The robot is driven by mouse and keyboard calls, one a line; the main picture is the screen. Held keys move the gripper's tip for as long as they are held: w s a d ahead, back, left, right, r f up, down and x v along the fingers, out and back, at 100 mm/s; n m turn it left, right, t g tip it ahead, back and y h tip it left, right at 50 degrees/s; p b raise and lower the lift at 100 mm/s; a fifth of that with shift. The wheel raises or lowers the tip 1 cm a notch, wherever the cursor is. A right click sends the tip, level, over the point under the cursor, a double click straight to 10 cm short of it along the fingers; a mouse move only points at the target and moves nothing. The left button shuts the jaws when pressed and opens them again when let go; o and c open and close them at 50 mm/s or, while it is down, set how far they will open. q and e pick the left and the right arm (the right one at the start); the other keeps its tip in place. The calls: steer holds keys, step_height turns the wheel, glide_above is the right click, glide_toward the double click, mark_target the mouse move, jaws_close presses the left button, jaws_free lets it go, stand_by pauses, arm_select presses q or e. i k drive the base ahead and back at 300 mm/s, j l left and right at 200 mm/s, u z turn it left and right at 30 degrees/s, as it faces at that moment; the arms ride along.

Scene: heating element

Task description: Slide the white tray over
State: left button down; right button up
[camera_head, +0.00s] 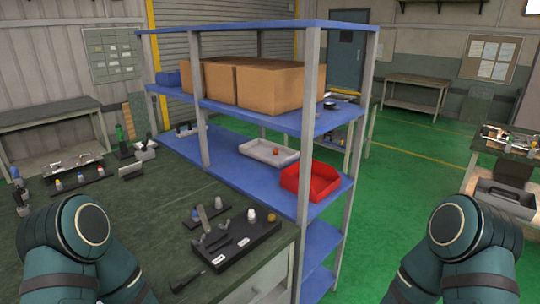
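The white tray (258,151) sits on the blue middle shelf (228,165) of the rack, below the cardboard boxes. It is shallow and holds a small orange item (276,152). A red bin (311,181) stands to its right and nearer on the same shelf, with a gap between them. Parts of my two arms show at the lower left and lower right corners. Neither gripper is in view.
Rack posts (307,130) stand in front of the shelf. A dark workbench (165,215) with a black tool holder (238,243) lies in front. Green floor (410,175) is open to the right.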

mark_target(260, 150)
steer(key=i+l+z, duration=0.45)
steer(key=l, duration=0.15)
steer(key=i+l+z, duration=0.85)
steer(key=i+z, duration=0.15)
steer(key=i, duration=1.3)
steer(key=i+u, duration=0.3)
steer(key=i, duration=0.4)
steer(key=i+l+u, duration=0.25)
steer(key=i, duration=0.4)
steer(key=i+j+u, duration=0.15)
steer(key=i+u, duration=1.55)
steer(key=u, duration=0.2)
steer(key=i+l+u, duration=0.15)
steer(key=u, duration=0.25)
steer(key=i+u, duration=0.25)
steer(key=u, duration=0.2)
steer(key=i+l+u, duration=0.2)
steer(key=u, duration=0.2)
steer(key=i+l+u, duration=0.25)
steer(key=u, duration=0.2)
